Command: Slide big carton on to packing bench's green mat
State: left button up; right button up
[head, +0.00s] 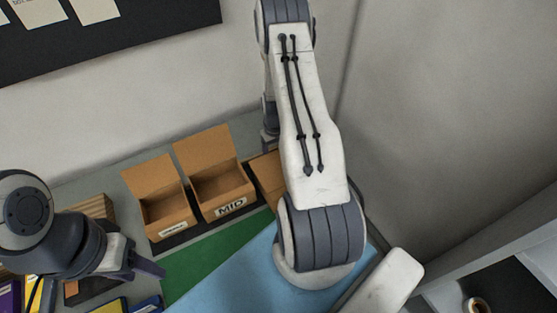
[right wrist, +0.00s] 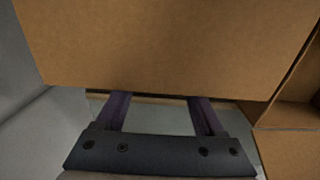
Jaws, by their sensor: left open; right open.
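A brown carton (head: 267,172) stands at the right of a row of cartons, mostly hidden behind my right arm; its label does not show, so I cannot confirm that it is the big one. In the right wrist view a plain cardboard face (right wrist: 170,45) fills the upper part. My right gripper (right wrist: 158,99) is open, with its fingertips at the lower edge of that face; I cannot tell whether they touch it. The green mat (head: 212,258) lies in front of the cartons. My left gripper (head: 134,272) is open and empty, left of the mat.
An open carton marked MID (head: 216,187) and a smaller open carton (head: 164,205) stand behind the green mat. A blue mat (head: 235,282) lies in front of it. Colourful boxes (head: 143,304) are at the lower left. Walls close in the back and right.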

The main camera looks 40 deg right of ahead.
jog(key=shift+s+a+p, duration=0.2)
jog(key=shift+s+a, duration=0.15)
jog(key=shift+s, duration=1.05)
jog(key=shift+s+a+p, duration=0.15)
jog(key=shift+s+a, duration=0.15)
jog(key=shift+s, duration=1.1)
jog(key=shift+s+a+p, duration=0.2)
jog(key=shift+s+a, duration=0.15)
jog(key=shift+s, duration=1.05)
jog(key=shift+s+a, duration=0.2)
jog(key=shift+s, duration=0.7)
jog(key=shift+s+a, duration=0.25)
jog(key=shift+s, duration=0.65)
jog(key=shift+s+a, duration=0.2)
jog(key=shift+s, duration=0.7)
jog(key=shift+w+d, duration=0.15)
jog(key=shift+w, duration=0.5)
notch_tip(320, 180, up, 7)
jog(key=p, duration=0.5)
jog(key=shift+r, duration=0.1)
